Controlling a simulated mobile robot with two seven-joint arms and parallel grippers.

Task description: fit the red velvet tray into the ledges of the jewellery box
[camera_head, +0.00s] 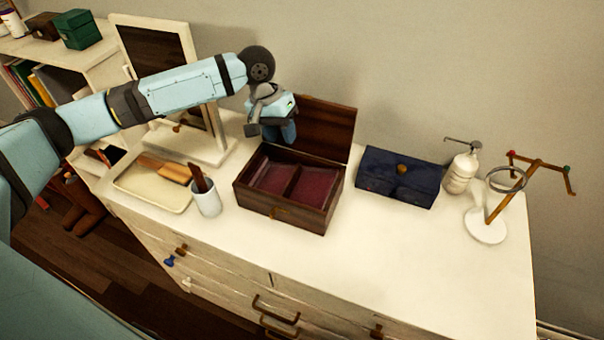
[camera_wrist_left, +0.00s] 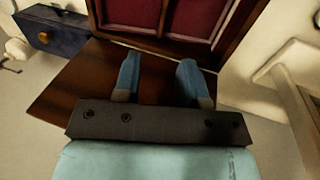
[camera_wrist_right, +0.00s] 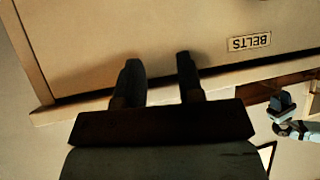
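The jewellery box (camera_head: 270,207) is dark wood and stands on the dresser with its lid (camera_head: 325,130) raised at the back. The red velvet tray (camera_head: 284,180), with a wooden divider, lies inside the box walls. I cannot tell whether it rests evenly on the ledges. In the left wrist view the red velvet (camera_wrist_left: 200,16) shows beyond my fingertips. My left gripper (camera_head: 281,134) is above the box's back left, beside the lid. Its fingers (camera_wrist_left: 158,60) are apart and empty. My right gripper (camera_wrist_right: 157,60) is open and empty, by a drawer front labelled BELTS.
A cup (camera_head: 206,201) and a shallow cream tray (camera_head: 140,194) stand left of the box, with a mirror (camera_head: 212,150) behind. A dark blue case (camera_head: 397,180), a white dispenser (camera_head: 460,172) and a jewellery stand (camera_head: 486,226) are to the right. The dresser's front right top is clear.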

